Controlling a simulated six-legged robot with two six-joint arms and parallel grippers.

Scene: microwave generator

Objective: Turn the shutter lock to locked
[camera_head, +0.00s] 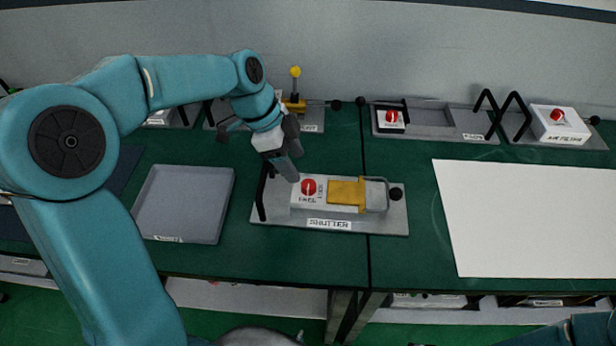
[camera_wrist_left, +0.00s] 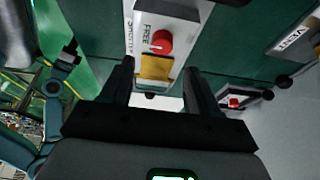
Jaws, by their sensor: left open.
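The shutter unit is a white box (camera_head: 305,204) with a red round knob (camera_head: 308,187) on its left part, above a label plate reading SHUTTER (camera_head: 330,224). A yellow slide (camera_head: 346,192) lies to the right of the knob. In the left wrist view the red knob (camera_wrist_left: 161,42) sits by the word FREE, with the yellow slide (camera_wrist_left: 155,68) below it. The knob's exact pointing is too small to tell. My left gripper (camera_head: 290,166) is above and just left of the knob, open and empty. Its fingers (camera_wrist_left: 158,70) appear either side of the yellow slide, apart from the knob. My right gripper is out of view.
A black handle (camera_head: 263,192) stands at the unit's left end and a black ball (camera_head: 396,193) at its right. An empty grey tray (camera_head: 185,203) lies left. A white sheet (camera_head: 530,215) lies right. Other red-knob units stand along the back, beside a yellow-topped lever (camera_head: 295,72).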

